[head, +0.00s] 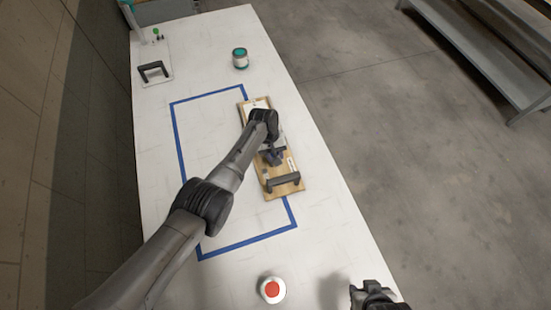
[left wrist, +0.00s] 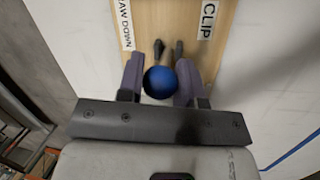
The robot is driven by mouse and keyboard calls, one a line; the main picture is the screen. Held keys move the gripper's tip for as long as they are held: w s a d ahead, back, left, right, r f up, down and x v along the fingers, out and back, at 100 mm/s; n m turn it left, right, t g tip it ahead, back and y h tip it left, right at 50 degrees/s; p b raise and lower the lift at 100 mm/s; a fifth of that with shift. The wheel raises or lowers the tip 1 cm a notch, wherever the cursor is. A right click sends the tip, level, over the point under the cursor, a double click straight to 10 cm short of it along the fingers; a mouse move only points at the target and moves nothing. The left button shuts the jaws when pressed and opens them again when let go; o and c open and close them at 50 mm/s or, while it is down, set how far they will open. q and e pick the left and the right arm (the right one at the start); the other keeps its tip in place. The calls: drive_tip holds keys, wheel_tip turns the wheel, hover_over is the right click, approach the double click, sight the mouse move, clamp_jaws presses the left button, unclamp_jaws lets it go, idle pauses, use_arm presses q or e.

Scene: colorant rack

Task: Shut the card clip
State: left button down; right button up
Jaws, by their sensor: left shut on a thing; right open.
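A wooden board (head: 286,192) lies on the white table, partly hidden by my left arm. In the left wrist view the board (left wrist: 150,18) carries a "CLIP" label (left wrist: 208,22) and a partly cut-off label reading "AW DOWN" (left wrist: 125,22). My left gripper (left wrist: 160,88) is shut on a blue ball knob (left wrist: 159,82), with one finger on each side. Dark rods show just beyond the knob. In the head view my left gripper (head: 271,156) is over the middle of the board, and the clip is mostly hidden there. My right gripper (head: 372,292) is open and empty at the table's near right edge.
A black bar handle (head: 283,181) stands on the board's near end. Blue tape (head: 178,150) outlines a rectangle on the table. A red button (head: 271,289) sits at the near edge. A teal-lidded jar (head: 240,58) and a black handle (head: 154,70) stand farther back.

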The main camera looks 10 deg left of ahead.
use_arm(q)
drive_tip(key=shift+a, duration=0.1)
idle(0.4)
drive_tip(key=c, duration=0.8)
unclamp_jaws()
drive_tip(key=shift+w, duration=0.1)
drive_tip(key=shift+r, duration=0.1)
drive_tip(key=shift+r, duration=0.3)
drive_tip(key=shift+w+p+v, duration=0.2)
drive_tip(key=shift+p+v, duration=1.2)
drive_tip(key=shift+v, duration=5.1)
drive_tip(key=shift+a, duration=0.15)
